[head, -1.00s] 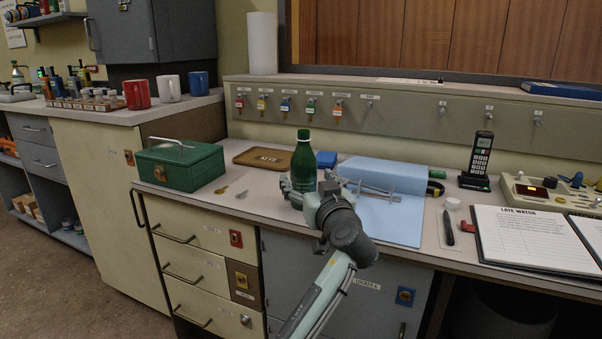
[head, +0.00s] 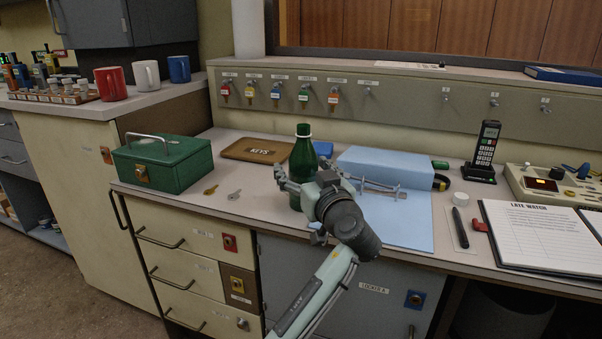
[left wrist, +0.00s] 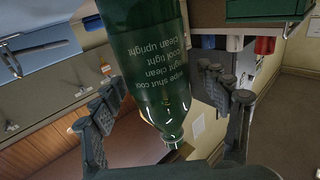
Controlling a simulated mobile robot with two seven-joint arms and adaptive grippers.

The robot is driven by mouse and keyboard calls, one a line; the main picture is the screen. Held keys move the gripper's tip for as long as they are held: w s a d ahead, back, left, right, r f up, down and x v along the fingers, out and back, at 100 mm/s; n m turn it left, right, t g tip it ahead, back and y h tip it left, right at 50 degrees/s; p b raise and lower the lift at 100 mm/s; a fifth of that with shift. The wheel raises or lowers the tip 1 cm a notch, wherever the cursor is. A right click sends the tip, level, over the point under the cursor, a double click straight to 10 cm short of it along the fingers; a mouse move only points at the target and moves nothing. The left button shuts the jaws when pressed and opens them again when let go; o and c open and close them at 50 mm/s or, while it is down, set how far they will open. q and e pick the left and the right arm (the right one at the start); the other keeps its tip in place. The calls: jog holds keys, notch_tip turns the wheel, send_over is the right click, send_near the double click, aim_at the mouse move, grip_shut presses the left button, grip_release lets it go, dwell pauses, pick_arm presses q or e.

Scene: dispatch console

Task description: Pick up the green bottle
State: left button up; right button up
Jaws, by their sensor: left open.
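The green bottle (head: 303,157) stands upright on the desk, a white ring at its neck below a green cap. In the left wrist view the bottle (left wrist: 150,65) appears upside down, with pale printed text on its side. My left gripper (head: 301,180) is open at the bottle's near side, its fingers spread to either side of it. In the left wrist view the open fingers (left wrist: 168,112) flank the bottle with visible gaps. The gripper and wrist hide the bottle's lower right part. My right gripper is not in view.
A green cash box (head: 163,165), two loose keys and a brown key tray (head: 262,149) lie left of the bottle. A blue sheet (head: 415,222) with a metal tool is on the right.

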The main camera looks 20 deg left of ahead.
aim_at(303, 150)
pick_arm(q)
jog(key=c, duration=1.4)
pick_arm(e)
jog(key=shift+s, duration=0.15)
pick_arm(q)
jog(key=shift+r, duration=0.2)
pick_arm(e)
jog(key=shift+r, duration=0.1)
pick_arm(q)
jog(key=shift+r, duration=0.35)
jog(key=r, duration=0.1)
jog(key=r+p, duration=0.2)
jog(key=shift+s+a+r, duration=0.15)
jog(key=shift+s+r, duration=0.15)
jog(key=shift+r, duration=0.05)
jog(key=shift+s+a+r+p, duration=0.85)
jog(key=shift+s+a+r, duration=0.2)
jog(key=shift+s, duration=0.45)
jog(key=shift+s+a+r+p, duration=0.85)
jog(key=shift+s+a+r, duration=0.2)
jog(key=shift+s, duration=0.45)
jog(key=shift+s+a+r+p, duration=0.85)
jog(key=shift+s+a+r, duration=0.2)
jog(key=shift+s, duration=0.45)
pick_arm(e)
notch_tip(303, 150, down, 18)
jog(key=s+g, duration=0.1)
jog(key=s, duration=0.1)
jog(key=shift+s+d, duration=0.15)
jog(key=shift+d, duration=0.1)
